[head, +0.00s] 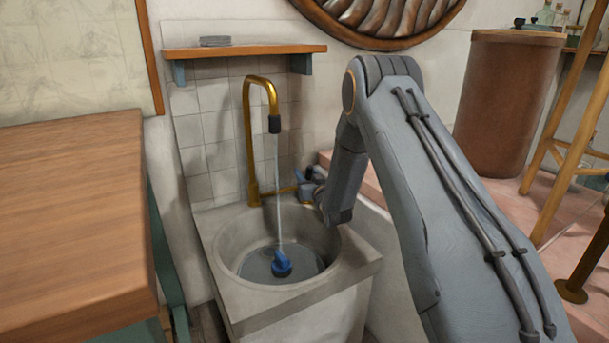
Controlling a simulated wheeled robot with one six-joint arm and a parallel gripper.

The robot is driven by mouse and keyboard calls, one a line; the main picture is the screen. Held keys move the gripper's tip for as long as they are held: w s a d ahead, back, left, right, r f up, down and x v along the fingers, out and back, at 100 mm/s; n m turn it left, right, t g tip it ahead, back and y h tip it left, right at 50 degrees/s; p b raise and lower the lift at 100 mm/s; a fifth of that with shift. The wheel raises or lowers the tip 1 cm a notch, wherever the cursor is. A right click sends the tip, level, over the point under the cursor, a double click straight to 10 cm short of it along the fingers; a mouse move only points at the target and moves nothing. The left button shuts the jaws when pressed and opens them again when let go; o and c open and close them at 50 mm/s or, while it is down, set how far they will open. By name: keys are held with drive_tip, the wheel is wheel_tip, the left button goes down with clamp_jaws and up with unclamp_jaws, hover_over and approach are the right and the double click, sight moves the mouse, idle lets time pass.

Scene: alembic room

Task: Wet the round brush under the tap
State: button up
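The brass tap (252,140) stands at the back of the round stone basin (225,257). A thin stream of water (279,190) runs from its dark spout. A small blue thing, apparently the round brush (281,264), is in the basin, right where the stream comes down. Its bristles cannot be made out. My gripper (308,188) is to the right of the tap, above the basin's back right rim, close to a small blue and dark part that may be the tap's handle. My gripper is apart from the brush. Its fingers are too small and partly hidden to read.
A wooden worktop (70,215) stands left of the sink. A wooden shelf (245,50) with a grey stack (215,41) hangs above the tap. A brown barrel (505,100) and a wooden stool (560,150) stand at the right.

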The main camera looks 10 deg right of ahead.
drive_tip(key=shift+w+a, duration=0.1)
drive_tip(key=shift+w, duration=0.8)
drive_tip(key=shift+c, duration=0.4)
